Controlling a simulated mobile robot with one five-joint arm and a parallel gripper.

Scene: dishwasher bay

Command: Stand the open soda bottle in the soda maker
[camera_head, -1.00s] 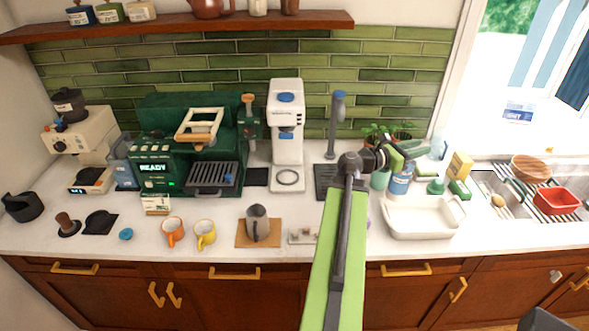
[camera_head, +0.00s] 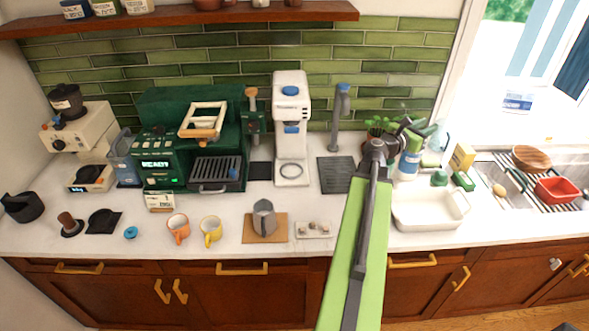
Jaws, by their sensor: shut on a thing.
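The soda maker (camera_head: 290,142) is a tall white machine with blue parts, standing against the tiled wall with a ringed base at its foot. Nothing stands on that ring. The soda bottle (camera_head: 409,164), pale with a blue label, is upright at the right of the counter, behind the white basin. My gripper (camera_head: 416,131) is at the bottle's top and is shut on it. The jaws are small and dark here, and the exact grip is hard to see. Whether the bottle's base touches the counter cannot be told.
A white basin (camera_head: 430,224) lies in front of the bottle. A tap with a blue top (camera_head: 341,115) and a dark tray (camera_head: 335,176) stand between bottle and soda maker. A plant (camera_head: 380,127) is beside my wrist. A green coffee machine (camera_head: 160,140) is left of the soda maker.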

